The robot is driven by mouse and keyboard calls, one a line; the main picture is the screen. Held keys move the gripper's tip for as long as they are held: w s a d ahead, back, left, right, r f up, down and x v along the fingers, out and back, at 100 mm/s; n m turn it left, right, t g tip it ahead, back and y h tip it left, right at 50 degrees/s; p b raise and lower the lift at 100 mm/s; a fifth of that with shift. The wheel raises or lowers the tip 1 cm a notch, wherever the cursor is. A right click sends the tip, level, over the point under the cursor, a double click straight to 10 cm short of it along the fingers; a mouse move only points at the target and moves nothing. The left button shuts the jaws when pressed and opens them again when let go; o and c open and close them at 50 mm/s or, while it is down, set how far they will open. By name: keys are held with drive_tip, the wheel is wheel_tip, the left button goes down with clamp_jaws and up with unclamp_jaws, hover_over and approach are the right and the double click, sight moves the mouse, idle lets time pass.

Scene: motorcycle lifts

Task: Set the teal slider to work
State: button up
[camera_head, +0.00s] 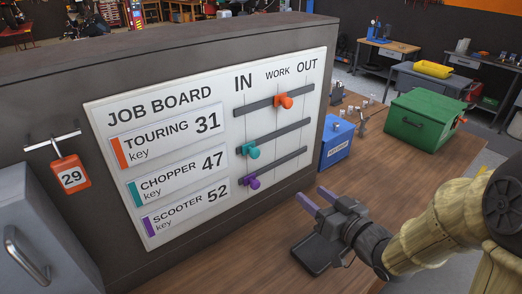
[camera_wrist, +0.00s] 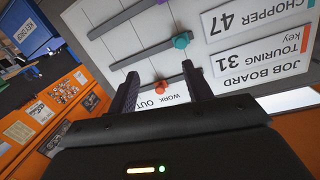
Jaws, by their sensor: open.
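The job board (camera_head: 215,205) is a white upright panel with three dark slider rails. The teal slider (camera_head: 252,150) sits at the left end of the middle rail, under IN, in the Chopper row. The orange slider (camera_head: 284,101) is on the top rail under WORK. The purple slider (camera_head: 250,181) is at the left end of the bottom rail. My gripper (camera_head: 314,196) is open and empty, in front of the board to the lower right, apart from the sliders. In the upside-down wrist view the teal slider (camera_wrist: 180,41) appears just beyond the right fingertip.
A blue box (camera_head: 337,145) and a green toolbox (camera_head: 418,120) stand on the wooden bench to the right. An orange tag (camera_head: 70,172) marked 29 hangs left of the board. A grey cabinet (camera_head: 40,235) stands at lower left. Bench space between my gripper and the blue box looks clear.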

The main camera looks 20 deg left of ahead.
sight(257, 154)
drive_tip(key=shift+s+a+r+n+g+y, duration=0.4)
drive_tip(key=shift+s+a+r+g+y, duration=0.1)
drive_tip(key=shift+s+a+r+y, duration=0.4)
drive_tip(key=shift+w, duration=0.1)
drive_tip(key=p+x, duration=0.6)
drive_tip(key=x, duration=1)
drive_tip(key=shift+w+r+p, duration=0.1)
drive_tip(key=shift+r+p, duration=0.05)
drive_tip(key=shift+p, duration=0.25)
drive_tip(key=shift+w+a, duration=0.25)
drive_tip(key=shift+a, duration=0.3)
clamp_jaws()
